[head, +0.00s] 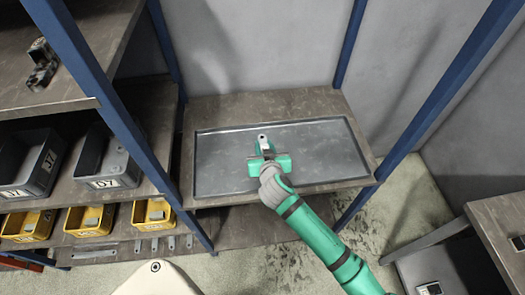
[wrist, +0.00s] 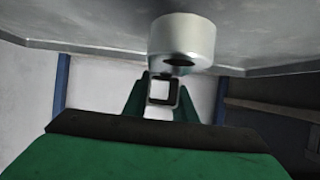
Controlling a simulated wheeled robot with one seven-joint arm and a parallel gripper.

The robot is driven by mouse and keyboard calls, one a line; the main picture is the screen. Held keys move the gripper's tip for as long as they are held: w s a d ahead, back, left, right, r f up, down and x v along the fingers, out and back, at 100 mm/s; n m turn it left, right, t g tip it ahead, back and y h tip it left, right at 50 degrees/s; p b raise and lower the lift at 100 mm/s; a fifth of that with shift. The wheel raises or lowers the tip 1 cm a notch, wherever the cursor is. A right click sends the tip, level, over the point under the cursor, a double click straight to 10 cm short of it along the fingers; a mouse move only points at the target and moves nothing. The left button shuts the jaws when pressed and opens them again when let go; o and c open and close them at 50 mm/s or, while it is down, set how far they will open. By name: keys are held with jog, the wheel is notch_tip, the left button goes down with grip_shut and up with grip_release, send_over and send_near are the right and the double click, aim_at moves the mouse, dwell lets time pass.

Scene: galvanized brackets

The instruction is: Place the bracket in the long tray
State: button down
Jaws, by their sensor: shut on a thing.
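The long tray (head: 225,172) is a wide, shallow grey metal tray with a low rim, lying on the shelf board. My green gripper (head: 264,151) is over the middle of the tray. It is shut on the bracket (head: 263,140), a small pale metal piece largely hidden by the fingers. In the wrist view, a square-ended metal part sits between the green fingers (wrist: 160,98), beside a pale metal cylinder (wrist: 181,40) with a dark hole. I cannot tell whether the cylinder belongs to the bracket, or whether the bracket touches the tray. The visible tray floor is otherwise bare.
Blue posts (head: 417,110) frame the tray's bay. Dark bins (head: 107,160) and yellow bins (head: 92,220) stand on shelves at left. Dark metal parts (head: 42,65) lie on the upper left board. Another table (head: 495,222) stands at right. The tray has free room on both sides of my gripper.

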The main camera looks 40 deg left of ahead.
aim_at(262, 146)
jog(key=shift+w+a+f, duration=0.3)
jog(key=shift+a+f, duration=0.15)
jog(key=shift+f, duration=0.15)
jog(key=shift+w+a+f, duration=0.3)
jog(key=shift+a+f, duration=0.1)
jog(key=shift+f, duration=0.2)
jog(key=shift+w+f, duration=0.1)
jog(key=shift+f, duration=1.5)
jog(key=c, duration=1.5)
grip_release()
jog(key=shift+f, duration=0.1)
jog(key=shift+o, duration=0.2)
jog(key=v, duration=1.2)
